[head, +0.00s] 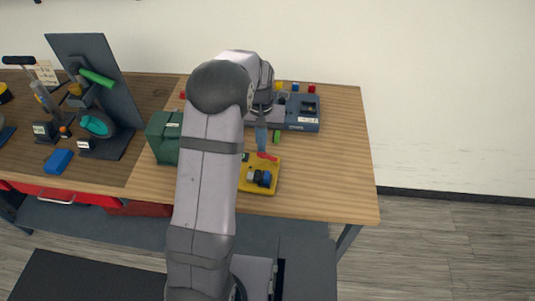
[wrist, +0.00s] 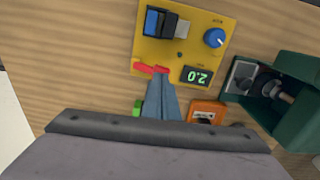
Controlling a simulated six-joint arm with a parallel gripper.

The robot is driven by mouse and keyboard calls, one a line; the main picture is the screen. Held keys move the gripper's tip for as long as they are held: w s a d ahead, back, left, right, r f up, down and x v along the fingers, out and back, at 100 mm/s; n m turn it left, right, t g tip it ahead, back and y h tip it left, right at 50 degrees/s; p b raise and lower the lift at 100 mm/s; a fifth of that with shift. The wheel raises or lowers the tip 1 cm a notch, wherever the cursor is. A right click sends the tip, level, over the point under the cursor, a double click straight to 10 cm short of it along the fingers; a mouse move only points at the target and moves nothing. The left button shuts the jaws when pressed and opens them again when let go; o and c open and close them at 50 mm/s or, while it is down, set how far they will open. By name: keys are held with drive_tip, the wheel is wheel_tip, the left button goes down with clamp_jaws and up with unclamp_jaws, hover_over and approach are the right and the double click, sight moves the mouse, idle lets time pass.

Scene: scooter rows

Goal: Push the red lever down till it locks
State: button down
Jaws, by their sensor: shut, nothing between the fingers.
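The red lever (head: 267,156) shows at the far edge of the yellow panel (head: 245,188), just below my gripper's tip. In the wrist view the red lever (wrist: 146,68) lies along the edge of the yellow panel (wrist: 190,52). My gripper (wrist: 163,74) is shut and empty, pointing at the lever. Its fingertips overlap the lever's right part in the picture and appear to be at or very near it. I cannot tell whether they touch. My gripper (head: 262,148) also shows in the head view. The lever's pivot and any lock are not clearly visible.
The panel carries a blue knob (wrist: 214,38), a green-digit display (wrist: 197,76) and a blue rocker (wrist: 153,22). A green housing (wrist: 291,98) and an orange box (wrist: 207,111) stand nearby. The table's right side is clear.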

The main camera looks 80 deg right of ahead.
drive_tip(key=shift+f+b, duration=0.8)
drive_tip(key=shift+f, duration=0.65)
idle(0.6)
drive_tip(key=shift+r, duration=0.15)
idle(0.5)
drive_tip(key=shift+r+p, duration=1.6)
drive_tip(key=shift+r, duration=0.1)
wheel_tip(320, 180, up, 5)
drive_tip(key=p, duration=0.4)
